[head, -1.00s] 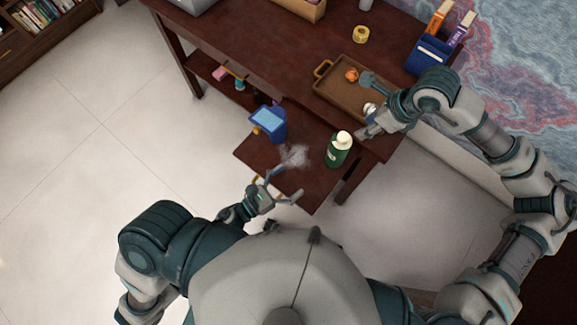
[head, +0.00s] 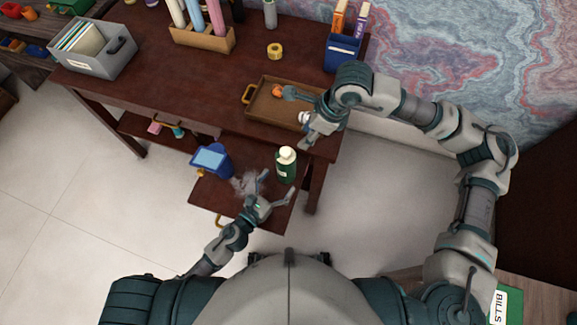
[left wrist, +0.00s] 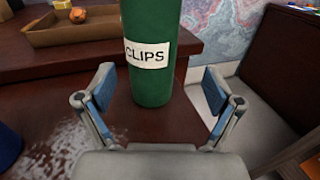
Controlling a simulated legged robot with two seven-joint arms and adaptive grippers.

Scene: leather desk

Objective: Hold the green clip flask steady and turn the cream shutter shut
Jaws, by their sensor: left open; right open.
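The green clip flask (head: 286,170) stands upright on the low front board of the desk, with the cream shutter (head: 287,154) on top. In the left wrist view the green flask (left wrist: 150,75) shows a CLIPS label and stands ahead, between the lines of the fingers; its top is out of frame. My left gripper (head: 279,186) is open and empty just in front of the flask; its two fingers (left wrist: 160,92) are spread wide, apart from it. My right gripper (head: 298,117) is open over the right end of the tray, behind and above the flask.
A blue bin (head: 212,161) stands left of the flask, near a pale scattered patch (head: 244,183). A brown tray (head: 265,106) holds an orange item (head: 277,91). A yellow tape roll (head: 275,50), blue box holder (head: 344,55) and grey file box (head: 95,61) stand farther back.

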